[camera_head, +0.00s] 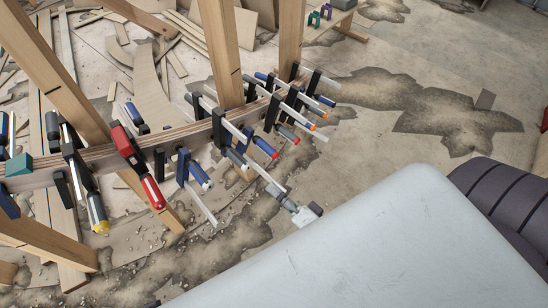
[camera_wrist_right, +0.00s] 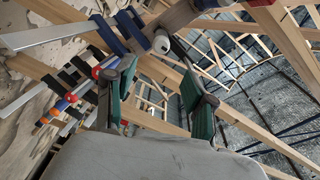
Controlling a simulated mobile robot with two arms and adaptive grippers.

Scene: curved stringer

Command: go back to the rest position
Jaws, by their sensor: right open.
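The curved laminated stringer (camera_head: 100,158) runs from the left to the upper middle, lined with several bar clamps. A clamp with a blue handle (camera_head: 199,176) hangs on it, left of the gripper. The gripper is close to the clamp bars' near ends; I cannot tell whether it touches one. My left gripper is not in view.
Upright wooden posts (camera_head: 219,50) and slanted beams (camera_head: 55,70) hold the stringer. Wood offcuts (camera_head: 150,85) lie on the stained floor behind. The floor at the upper right (camera_head: 400,55) is mostly open. In the wrist view, clamps (camera_wrist_right: 75,95) stand close on the left.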

